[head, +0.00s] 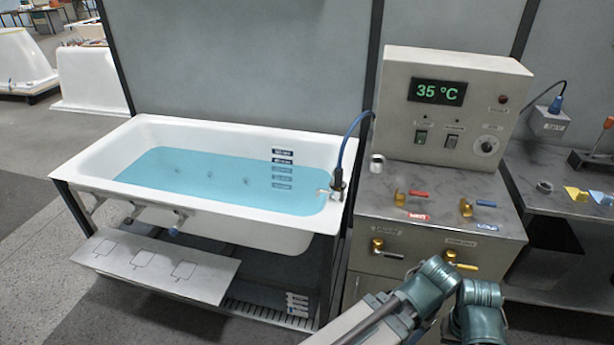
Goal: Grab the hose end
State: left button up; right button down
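A blue hose (350,135) arches from the left side of the control box down to the right rim of the bathtub (230,130). Its lower end, a dark fitting (338,178), is at the tub's right rim, beside a small pale metal fitting (323,192). I cannot tell how the hose end is fixed there. My teal and grey arm links show at the bottom right, in front of the cabinet and apart from the hose. Neither of my grippers can be made out.
The control box (455,60) reads 35 °C and stands on a cabinet (375,205) with red, blue and brass-handled valves. The tub holds blue water (220,178). A step panel (155,265) juts out before it. Floor is clear at lower left. A side bench (530,165) stands at right.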

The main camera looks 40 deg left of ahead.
aim_at(338, 182)
jog(key=u, duration=1)
